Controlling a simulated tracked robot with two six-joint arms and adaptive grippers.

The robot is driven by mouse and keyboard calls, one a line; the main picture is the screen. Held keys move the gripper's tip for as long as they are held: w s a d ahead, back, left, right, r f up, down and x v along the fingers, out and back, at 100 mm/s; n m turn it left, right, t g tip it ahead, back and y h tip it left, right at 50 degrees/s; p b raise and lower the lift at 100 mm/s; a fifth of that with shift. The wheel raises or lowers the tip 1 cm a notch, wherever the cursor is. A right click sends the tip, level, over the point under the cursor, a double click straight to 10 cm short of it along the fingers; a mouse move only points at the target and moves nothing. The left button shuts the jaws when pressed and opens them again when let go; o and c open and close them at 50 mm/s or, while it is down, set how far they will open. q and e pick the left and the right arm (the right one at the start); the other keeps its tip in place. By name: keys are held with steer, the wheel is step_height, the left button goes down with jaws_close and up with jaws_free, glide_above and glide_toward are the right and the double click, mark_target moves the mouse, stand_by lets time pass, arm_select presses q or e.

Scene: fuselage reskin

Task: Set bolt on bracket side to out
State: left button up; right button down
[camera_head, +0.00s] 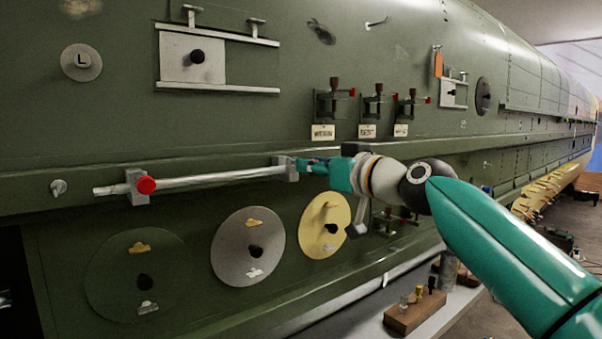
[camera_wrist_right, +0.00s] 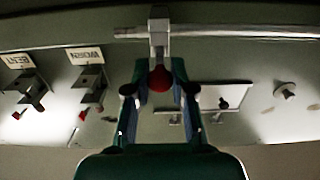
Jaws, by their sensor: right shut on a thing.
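A long pale rod, the bolt (camera_head: 215,179), lies level along the green fuselage through two grey brackets. The left bracket (camera_head: 137,187) has a red knob (camera_head: 146,185). My right gripper (camera_head: 305,166) is at the right bracket (camera_head: 286,168), by the rod's right end. In the wrist view the rod (camera_wrist_right: 240,31) crosses the top through this bracket (camera_wrist_right: 159,28). A second red knob (camera_wrist_right: 160,78) sits below it, between the fingers of my right gripper (camera_wrist_right: 160,95), which is shut on it. The fingers partly hide this knob in the head view. My left gripper is not in view.
Several small clamps (camera_head: 334,103) with labels sit above the rod, right of a square plate (camera_head: 190,60). Round covers, one grey (camera_head: 232,240) and one yellow (camera_head: 312,222), lie below it. A wooden block (camera_head: 414,312) with pegs stands at lower right.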

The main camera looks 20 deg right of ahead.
steer(key=c, duration=1.4)
jaws_free()
steer(key=shift+f, duration=0.15)
steer(key=shift+c, duration=0.2)
steer(key=o, duration=0.4)
steer(key=shift+s, duration=0.25)
steer(key=shift+o, duration=0.2)
steer(key=shift+w, duration=0.1)
steer(key=v, duration=1.2)
